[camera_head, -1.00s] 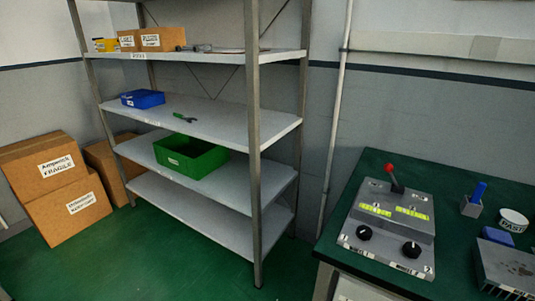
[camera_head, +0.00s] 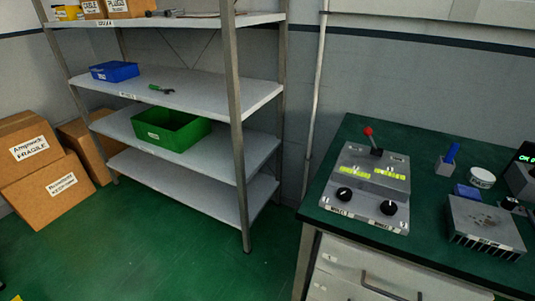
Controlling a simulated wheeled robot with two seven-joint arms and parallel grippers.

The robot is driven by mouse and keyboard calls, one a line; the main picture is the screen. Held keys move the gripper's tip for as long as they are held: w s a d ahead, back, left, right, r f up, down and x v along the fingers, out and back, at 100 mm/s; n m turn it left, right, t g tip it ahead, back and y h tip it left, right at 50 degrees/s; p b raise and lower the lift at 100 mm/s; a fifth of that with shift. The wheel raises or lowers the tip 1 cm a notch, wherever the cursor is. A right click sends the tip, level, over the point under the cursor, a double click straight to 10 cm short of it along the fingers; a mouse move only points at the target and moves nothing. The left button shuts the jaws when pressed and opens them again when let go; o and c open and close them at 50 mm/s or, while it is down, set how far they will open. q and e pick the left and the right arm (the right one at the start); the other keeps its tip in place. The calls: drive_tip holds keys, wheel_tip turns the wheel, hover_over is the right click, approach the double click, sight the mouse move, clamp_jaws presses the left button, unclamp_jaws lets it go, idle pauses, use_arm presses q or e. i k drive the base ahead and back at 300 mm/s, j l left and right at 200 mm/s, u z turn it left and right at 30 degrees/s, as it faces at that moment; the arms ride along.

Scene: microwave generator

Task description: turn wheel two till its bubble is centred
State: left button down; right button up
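A grey control box (camera_head: 367,186) stands on the green bench top at the right of the head view. It has two black knobs on its front face: the left one (camera_head: 344,194) is by a label reading wheel 1. The right knob, wheel two (camera_head: 389,208), is by the other label. Two yellow-green bubble vials sit above them, a left vial (camera_head: 355,172) and a right vial (camera_head: 390,174). The bubbles are too small to place. A red-tipped lever (camera_head: 373,140) rises from the back of the box. Neither of my grippers is in view.
The green bench (camera_head: 434,228) has drawers below. To the right of the box are a blue-handled tool in a holder (camera_head: 447,161), a white tub (camera_head: 481,177), a blue block (camera_head: 467,192) and a finned metal block (camera_head: 485,228). A metal shelf (camera_head: 178,88) and cardboard boxes (camera_head: 45,170) stand left.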

sight(389, 208)
drive_tip(key=l+z, duration=0.2)
drive_tip(key=z, duration=0.85)
drive_tip(key=i+l, duration=0.7)
drive_tip(key=i+j+u, duration=0.05)
